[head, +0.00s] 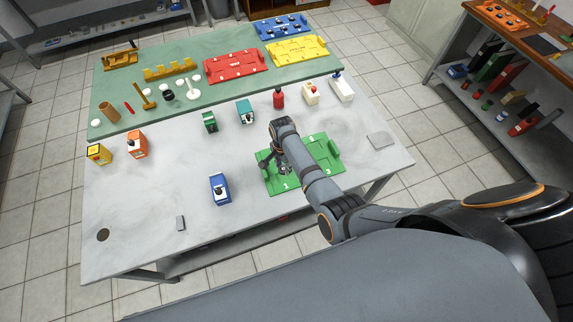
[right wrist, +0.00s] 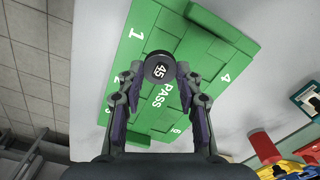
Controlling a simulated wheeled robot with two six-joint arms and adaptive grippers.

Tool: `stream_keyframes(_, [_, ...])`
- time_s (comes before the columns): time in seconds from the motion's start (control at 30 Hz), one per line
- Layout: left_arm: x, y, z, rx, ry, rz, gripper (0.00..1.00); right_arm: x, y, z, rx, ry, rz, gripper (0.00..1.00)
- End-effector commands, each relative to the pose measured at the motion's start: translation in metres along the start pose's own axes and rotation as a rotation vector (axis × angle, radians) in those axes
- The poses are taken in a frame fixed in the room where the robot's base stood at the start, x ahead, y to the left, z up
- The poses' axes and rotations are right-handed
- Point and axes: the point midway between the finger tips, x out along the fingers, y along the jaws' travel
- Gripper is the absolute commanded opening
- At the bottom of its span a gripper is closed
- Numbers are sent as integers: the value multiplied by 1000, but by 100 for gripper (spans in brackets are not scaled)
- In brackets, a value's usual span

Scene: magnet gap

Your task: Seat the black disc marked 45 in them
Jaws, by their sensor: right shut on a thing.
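The black disc marked 45 (right wrist: 160,68) shows in the right wrist view, between the fingertips of my right gripper (right wrist: 160,74). The gripper is shut on it. Behind the disc is the green plate (right wrist: 190,50) with raised blocks, the word PASS and white numbers such as 1, 4 and 6. In the head view my right gripper (head: 284,169) is over the left part of the green plate (head: 322,152). I cannot tell whether the disc touches the plate. The disc is not clear in the head view. My left gripper is out of view.
A blue box (head: 220,188) stands left of the green plate, and a small grey block (head: 181,223) lies near the front edge. A flat grey pad (head: 380,140) lies to the right. Bottles, boxes and red (head: 236,66) and yellow (head: 297,50) plates stand farther back.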

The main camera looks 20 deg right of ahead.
Motion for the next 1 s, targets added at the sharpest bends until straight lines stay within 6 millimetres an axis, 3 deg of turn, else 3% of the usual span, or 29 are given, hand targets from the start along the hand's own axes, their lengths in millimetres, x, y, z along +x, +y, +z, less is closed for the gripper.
stream_keyframes(0.2, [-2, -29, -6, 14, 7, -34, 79, -1, 0, 0, 0, 0, 0, 8])
stream_keyframes(0.33, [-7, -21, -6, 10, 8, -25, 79, -2, 0, 0, -1, 0, 1, 8])
stream_keyframes(0.53, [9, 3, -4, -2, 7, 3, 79, 16, 0, 0, -1, 0, 1, 8])
stream_keyframes(1.0, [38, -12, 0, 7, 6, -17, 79, 55, 0, 0, -1, 0, 1, 8])
